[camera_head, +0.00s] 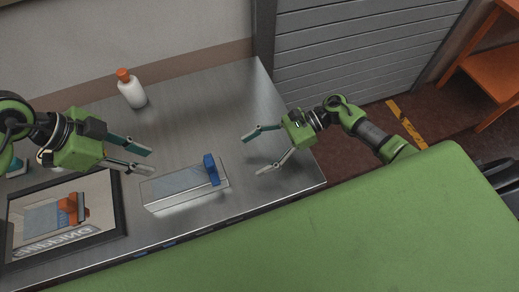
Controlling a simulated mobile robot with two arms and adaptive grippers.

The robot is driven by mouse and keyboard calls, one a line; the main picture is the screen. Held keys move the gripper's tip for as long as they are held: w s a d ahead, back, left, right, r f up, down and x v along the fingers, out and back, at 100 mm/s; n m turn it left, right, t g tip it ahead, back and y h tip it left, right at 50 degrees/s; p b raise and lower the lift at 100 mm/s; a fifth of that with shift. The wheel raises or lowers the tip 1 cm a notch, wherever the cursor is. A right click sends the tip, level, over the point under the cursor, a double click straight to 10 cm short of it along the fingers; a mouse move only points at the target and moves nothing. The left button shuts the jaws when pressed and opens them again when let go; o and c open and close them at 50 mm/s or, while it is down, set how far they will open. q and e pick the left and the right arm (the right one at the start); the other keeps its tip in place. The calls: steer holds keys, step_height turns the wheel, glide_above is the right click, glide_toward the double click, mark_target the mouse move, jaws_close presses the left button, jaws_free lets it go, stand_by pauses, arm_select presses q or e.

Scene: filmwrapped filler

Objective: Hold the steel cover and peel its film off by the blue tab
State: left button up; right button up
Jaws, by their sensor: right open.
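The steel cover (160,190) is a box-like metal piece lying on the metal table, with a paler film-like sheet on its top. The blue tab (211,168) stands up at its right end. My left gripper (150,162) is open and empty, its fingertips just beyond the cover's left end; whether one touches the cover I cannot tell. My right gripper (252,155) is open and empty, to the right of the blue tab and apart from it, with its fingers spread toward the cover.
A white bottle with an orange cap (132,94) stands at the back of the table (215,110). A dark-framed panel (118,205) with a picture and mirrored lettering lies at the left front. The table's right edge is below my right gripper. An orange shelf (485,75) stands far right.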

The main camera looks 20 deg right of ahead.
mark_target(218, 174)
steer(key=x, duration=1.3)
steer(key=shift+c, duration=0.5)
